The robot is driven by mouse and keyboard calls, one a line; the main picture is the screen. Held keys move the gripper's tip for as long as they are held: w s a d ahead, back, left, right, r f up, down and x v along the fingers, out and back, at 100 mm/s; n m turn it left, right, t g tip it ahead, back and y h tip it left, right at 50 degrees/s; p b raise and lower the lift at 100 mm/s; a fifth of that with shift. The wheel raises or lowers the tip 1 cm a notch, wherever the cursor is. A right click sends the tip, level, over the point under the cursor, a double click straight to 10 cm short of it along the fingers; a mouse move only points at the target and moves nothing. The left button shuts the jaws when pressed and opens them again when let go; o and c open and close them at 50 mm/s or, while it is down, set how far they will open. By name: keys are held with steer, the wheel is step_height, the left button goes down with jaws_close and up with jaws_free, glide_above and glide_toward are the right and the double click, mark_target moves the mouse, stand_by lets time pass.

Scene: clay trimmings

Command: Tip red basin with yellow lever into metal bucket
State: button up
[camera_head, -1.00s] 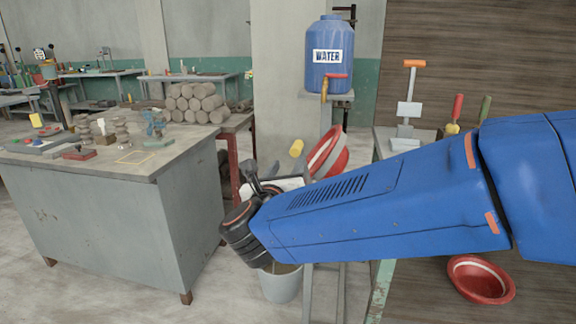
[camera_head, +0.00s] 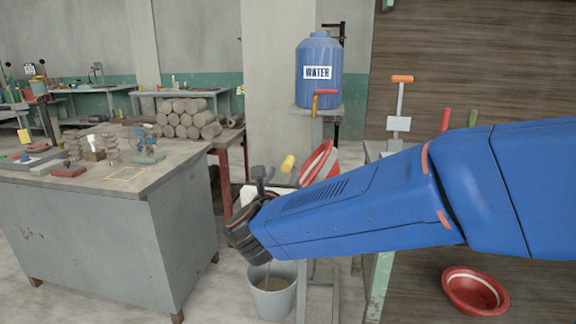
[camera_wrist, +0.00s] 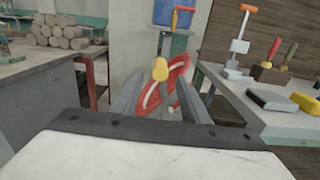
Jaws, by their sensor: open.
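A red basin (camera_head: 320,163) with a pale band stands steeply tilted above the stand behind my forearm, which hides part of it. Its yellow lever (camera_head: 289,162) sticks out to the left. The metal bucket (camera_head: 272,296) is on the floor below, with brownish contents. My gripper (camera_head: 262,178) is just left of and below the lever in the head view. In the wrist view my gripper (camera_wrist: 158,100) is open and empty, its two grey fingers pointing toward the basin (camera_wrist: 178,84). The yellow lever (camera_wrist: 160,70) shows between the fingers; I cannot tell the remaining distance.
A grey workbench (camera_head: 90,240) with tools stands left. A blue water tank (camera_head: 318,70) is behind the stand. Another red basin (camera_head: 475,291) lies lower right. A side table (camera_wrist: 265,115) with a black block and yellow item is right of my gripper.

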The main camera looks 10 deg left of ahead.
mark_target(288, 164)
steer(key=w, duration=0.8)
steer(key=shift+d, duration=0.1)
jaws_close()
